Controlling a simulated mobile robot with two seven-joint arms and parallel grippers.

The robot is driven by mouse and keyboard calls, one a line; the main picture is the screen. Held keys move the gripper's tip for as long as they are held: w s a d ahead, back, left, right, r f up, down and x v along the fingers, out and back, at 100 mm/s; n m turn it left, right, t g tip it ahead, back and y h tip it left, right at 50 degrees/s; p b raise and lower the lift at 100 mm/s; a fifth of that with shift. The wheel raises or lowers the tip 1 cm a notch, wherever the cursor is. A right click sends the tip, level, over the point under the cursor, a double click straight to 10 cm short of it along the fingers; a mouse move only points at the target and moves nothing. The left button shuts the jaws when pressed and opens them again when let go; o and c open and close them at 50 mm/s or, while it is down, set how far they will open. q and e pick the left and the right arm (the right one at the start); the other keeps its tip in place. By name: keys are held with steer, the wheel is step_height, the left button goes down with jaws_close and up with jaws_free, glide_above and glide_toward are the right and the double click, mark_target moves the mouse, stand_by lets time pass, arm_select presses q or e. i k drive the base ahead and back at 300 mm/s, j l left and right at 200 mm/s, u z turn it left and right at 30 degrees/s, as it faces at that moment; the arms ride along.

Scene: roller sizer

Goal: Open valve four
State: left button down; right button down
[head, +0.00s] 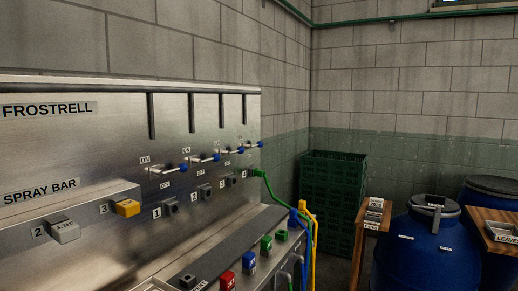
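A steel panel (120,130) on the left carries a row of lever valves with blue tips. The far-right lever, valve four (260,144), is small and partly crowded by its neighbour. Its lever lies roughly sideways, like the others. The other valves are the first (183,167), second (216,157) and third (240,150). ON labels sit above the levers and further labels below. Numbered ports run underneath, and a green hose (264,182) joins the far-right one. Neither of my grippers is in view.
A yellow block (126,208) and a grey block (65,231) sit on the spray bar ledge. Coloured blocks, including a red one (227,281), line the lower ledge. Yellow hose (313,235), green crates (331,190), blue drums (425,255) and wooden stands (370,228) stand right.

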mark_target(260, 144)
steer(key=i+l, duration=0.25)
steer(key=l, duration=0.15)
steer(key=i+l+u, duration=0.1)
steer(key=i+l, duration=0.15)
steer(key=l, duration=0.15)
steer(key=i+l, duration=0.2)
steer(key=l, duration=0.2)
steer(key=i+l, duration=0.25)
steer(key=l, duration=0.15)
steer(key=i+l+u, duration=0.1)
steer(key=i+l, duration=0.15)
steer(key=l, duration=0.2)
steer(key=i+l, duration=0.2)
steer(key=l, duration=0.2)
steer(key=i+l+u, duration=0.1)
steer(key=l, duration=0.35)
steer(key=i+l, duration=0.3)
steer(key=l, duration=0.15)
